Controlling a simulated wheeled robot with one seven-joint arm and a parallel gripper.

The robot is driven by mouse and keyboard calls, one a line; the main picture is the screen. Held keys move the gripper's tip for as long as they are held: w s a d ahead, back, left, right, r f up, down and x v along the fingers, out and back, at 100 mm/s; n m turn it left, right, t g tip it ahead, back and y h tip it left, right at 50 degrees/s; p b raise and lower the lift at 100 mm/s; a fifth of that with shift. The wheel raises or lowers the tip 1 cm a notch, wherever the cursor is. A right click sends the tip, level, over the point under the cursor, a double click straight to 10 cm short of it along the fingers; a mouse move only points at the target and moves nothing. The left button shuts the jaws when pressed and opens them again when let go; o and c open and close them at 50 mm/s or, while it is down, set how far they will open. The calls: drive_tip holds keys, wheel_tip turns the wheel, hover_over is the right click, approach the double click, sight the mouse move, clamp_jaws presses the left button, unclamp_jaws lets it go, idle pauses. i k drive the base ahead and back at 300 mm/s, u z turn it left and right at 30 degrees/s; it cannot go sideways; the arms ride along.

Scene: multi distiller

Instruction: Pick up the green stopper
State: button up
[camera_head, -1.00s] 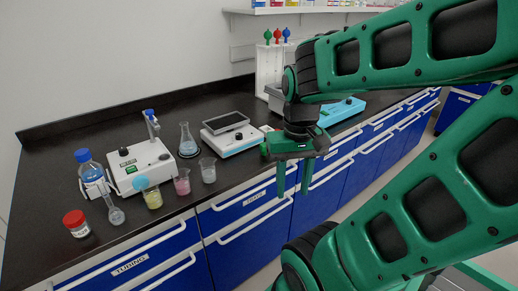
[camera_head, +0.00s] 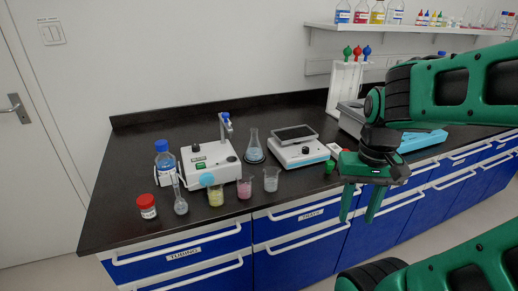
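A small green object (camera_head: 329,167), which looks like the green stopper, stands on the dark bench just right of the balance, near the front edge. It is small, so its shape is hard to tell. My gripper (camera_head: 361,217) is to the right of it and points down, in front of the bench's blue drawers. Its two green fingers are apart with nothing between them. The gripper body shows just beside the stopper; the fingers are apart from it.
A balance (camera_head: 299,153), flask (camera_head: 254,150), white device (camera_head: 208,163) and several beakers stand left of the stopper. A white rack (camera_head: 345,88) with green, red and blue tops stands behind. A blue box (camera_head: 422,140) is right.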

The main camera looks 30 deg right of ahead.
sight(329, 164)
drive_tip(key=z, duration=0.35)
drive_tip(key=k, duration=1.05)
drive_tip(key=z, duration=1.35)
drive_tip(key=i, duration=0.85)
drive_tip(key=u, duration=0.5)
drive_tip(key=i, duration=0.8)
drive_tip(key=u, duration=0.5)
